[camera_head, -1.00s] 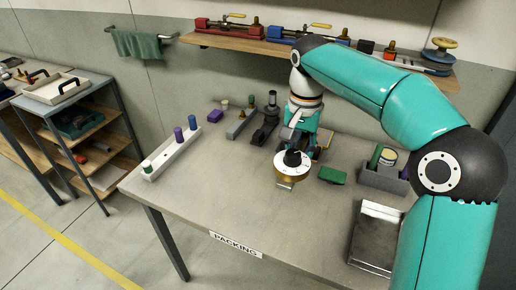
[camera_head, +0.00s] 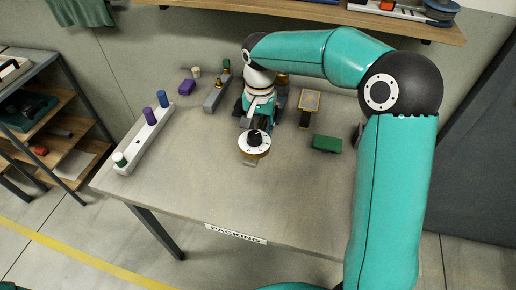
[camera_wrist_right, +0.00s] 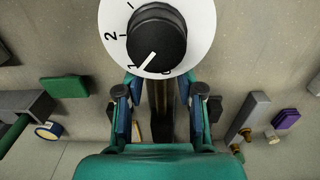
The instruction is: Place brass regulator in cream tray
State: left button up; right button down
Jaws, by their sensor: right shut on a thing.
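The brass regulator (camera_head: 255,143) has a white numbered dial, a black knob and a brass rim. It is at the middle of the packing table in the head view. Its dial (camera_wrist_right: 150,62) fills the upper middle of the right wrist view. My right gripper (camera_head: 258,120) is shut on the regulator, behind the dial; in the wrist view its fingers (camera_wrist_right: 160,103) flank a dark stem. I cannot tell how far the regulator is above the table. The cream tray (camera_head: 10,72) shows only partly, on the shelf unit at the far left. My left gripper is not in view.
A white rack (camera_head: 146,140) with coloured knobs stands on the table's left. A green block (camera_head: 327,143) lies right of the regulator. A grey bar (camera_head: 217,95) and a purple box (camera_head: 187,87) lie behind it. The table's front middle is clear.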

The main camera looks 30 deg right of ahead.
notch_tip(320, 180, down, 7)
jog(key=shift+s+f, duration=0.15)
jog(key=shift+f, duration=0.45)
jog(key=shift+f, duration=0.1)
jog(key=c, duration=0.7)
grip_release()
